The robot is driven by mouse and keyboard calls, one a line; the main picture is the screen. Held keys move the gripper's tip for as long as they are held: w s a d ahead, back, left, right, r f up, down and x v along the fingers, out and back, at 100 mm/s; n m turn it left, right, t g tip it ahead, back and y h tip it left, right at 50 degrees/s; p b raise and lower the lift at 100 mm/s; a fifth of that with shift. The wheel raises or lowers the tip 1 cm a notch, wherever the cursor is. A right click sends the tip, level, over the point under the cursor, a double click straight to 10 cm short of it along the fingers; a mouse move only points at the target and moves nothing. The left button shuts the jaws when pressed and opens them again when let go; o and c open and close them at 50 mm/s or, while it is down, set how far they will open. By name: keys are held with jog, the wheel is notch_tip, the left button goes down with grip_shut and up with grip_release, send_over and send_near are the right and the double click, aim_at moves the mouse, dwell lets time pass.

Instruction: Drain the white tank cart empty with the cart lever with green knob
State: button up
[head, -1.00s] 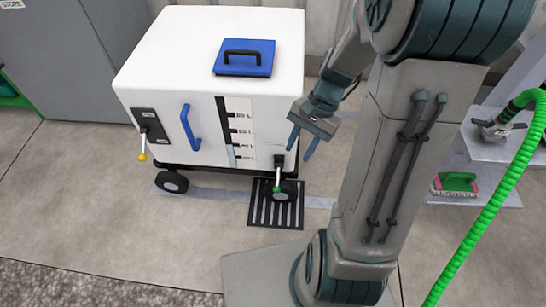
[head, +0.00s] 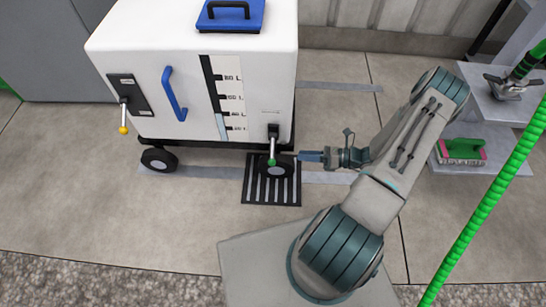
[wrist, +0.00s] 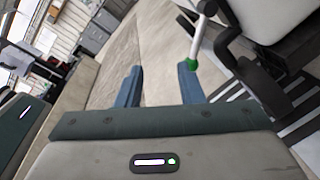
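The white tank cart (head: 200,60) stands on wheels at the left of the head view. Its cart lever with green knob (head: 272,146) hangs down from the black valve at the front right corner, above a black floor grate (head: 252,190). In the wrist view the lever (wrist: 195,52) and its green knob show just beyond the right fingertip. My gripper (head: 308,156) is to the right of the knob, pointing left toward it. In the wrist view my gripper (wrist: 160,75) has its two blue fingers spread with nothing between them. The level strip (head: 224,100) is light blue only near its bottom.
A second lever with a yellow knob (head: 123,129) and a blue handle (head: 174,93) are on the cart's front. The floor in front is clear.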

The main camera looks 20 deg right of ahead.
aim_at(272, 152)
notch_tip(272, 152, down, 7)
jog(key=d+m+t+b, duration=0.1)
jog(key=m+t, duration=0.3)
jog(key=m, duration=0.1)
jog(key=shift+h, duration=0.4)
jog(key=shift+b+x, duration=2.05)
jog(key=shift+x, duration=4.65)
jog(key=shift+w+r, duration=0.1)
jog(key=shift+r, duration=0.1)
jog(key=shift+c, duration=0.3)
grip_shut()
jog(key=shift+d, duration=0.2)
jog(key=shift+a+r, duration=0.1)
jog(key=shift+a, duration=0.05)
